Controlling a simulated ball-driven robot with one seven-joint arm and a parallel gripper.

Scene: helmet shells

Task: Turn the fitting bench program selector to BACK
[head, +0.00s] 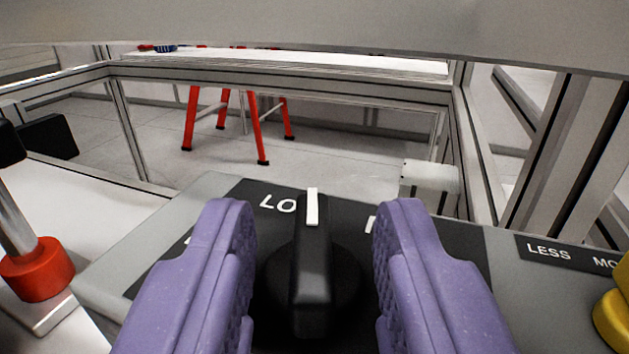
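The program selector (312,270) is a black rotary knob with a raised bar grip. Its white pointer mark (312,207) points straight away from me, just right of the letters "LO". The knob sits on a dark label plate on the grey bench panel (140,262). Other plate labels are mostly hidden behind my fingers, and I cannot read BACK. My gripper (312,225) has two purple fingers, one on each side of the knob. The fingers are apart, with a visible gap between each finger and the knob's bar.
At right, a plate reads "LESS" and "MO" beside a yellow knob (612,310). At left stands a metal post with a red collar (38,268). Behind are an aluminium frame (290,78), a white box (430,182) and a red-legged stool (255,125).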

